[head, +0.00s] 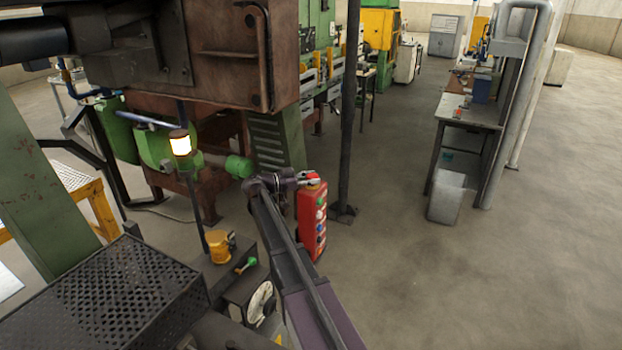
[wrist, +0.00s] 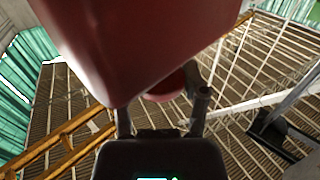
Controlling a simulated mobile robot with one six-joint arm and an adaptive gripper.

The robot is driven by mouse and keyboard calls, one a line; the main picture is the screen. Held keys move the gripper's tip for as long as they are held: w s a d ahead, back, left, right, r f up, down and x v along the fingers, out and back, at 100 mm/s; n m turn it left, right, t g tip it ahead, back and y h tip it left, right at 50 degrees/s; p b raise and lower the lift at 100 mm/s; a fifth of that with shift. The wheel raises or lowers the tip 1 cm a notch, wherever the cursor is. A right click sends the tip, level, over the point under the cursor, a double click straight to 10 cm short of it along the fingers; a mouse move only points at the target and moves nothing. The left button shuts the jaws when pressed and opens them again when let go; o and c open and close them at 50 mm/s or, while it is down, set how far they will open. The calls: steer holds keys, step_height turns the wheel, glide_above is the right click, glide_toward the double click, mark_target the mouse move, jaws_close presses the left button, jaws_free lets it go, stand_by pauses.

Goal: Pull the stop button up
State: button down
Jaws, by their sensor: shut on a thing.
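A red control box (head: 311,222) hangs upright in the middle of the head view, with a column of coloured buttons on its face. The stop button (head: 314,182) is at its top, partly covered by my gripper (head: 303,179). In the wrist view the red box (wrist: 135,40) fills the upper middle, close to the camera. The round red stop button (wrist: 166,90) shows below it, between the two fingers of my gripper (wrist: 162,108). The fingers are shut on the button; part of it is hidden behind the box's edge.
A dark upright post (head: 349,110) stands just right of the box. A lit lamp (head: 180,143) on a thin pole and a yellow device (head: 219,246) are at left. A workbench (head: 468,112) stands at right. The floor (head: 470,285) at lower right is clear.

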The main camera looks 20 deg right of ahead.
steer(key=shift+d+r, duration=0.1)
steer(key=shift+r, duration=0.05)
steer(key=shift+c, duration=0.6)
jaws_free()
steer(key=shift+s+r, duration=0.1)
steer(key=shift+a, duration=0.5)
steer(key=w+a, duration=0.1)
steer(key=a, duration=1)
steer(key=shift+w, duration=0.3)
steer(key=shift+s, duration=0.1)
